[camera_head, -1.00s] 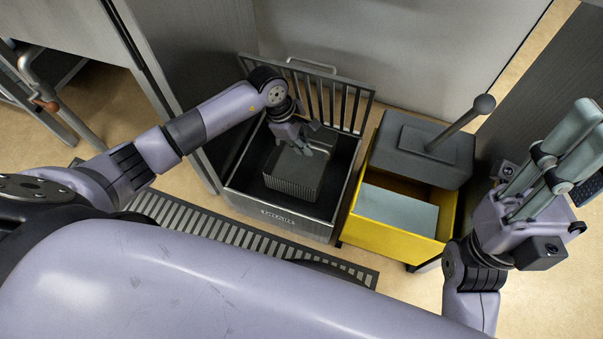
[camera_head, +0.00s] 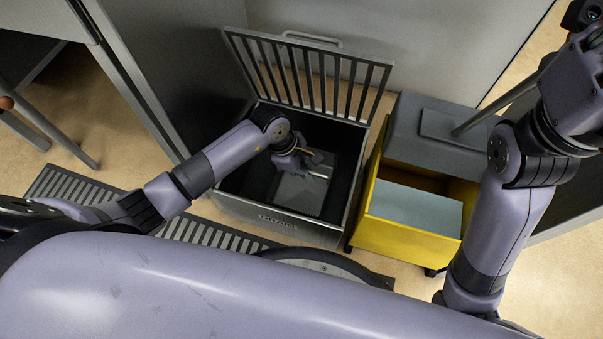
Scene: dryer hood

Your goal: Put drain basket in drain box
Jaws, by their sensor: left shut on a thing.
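The drain box (camera_head: 290,228) is a dark metal box with its slatted grate lid (camera_head: 310,75) raised at the back. The drain basket (camera_head: 297,195) is a grey basket inside the box's opening, with dark space around it. I cannot tell whether it touches the box floor. My left gripper (camera_head: 312,168) reaches down into the box from the left and is shut on the drain basket near its upper rim. The gripper and wrist hide part of the basket. My right arm rises along the right side, and its fingers are outside the picture.
A floor grating (camera_head: 75,188) runs in front. A grey wall panel (camera_head: 395,40) stands behind.

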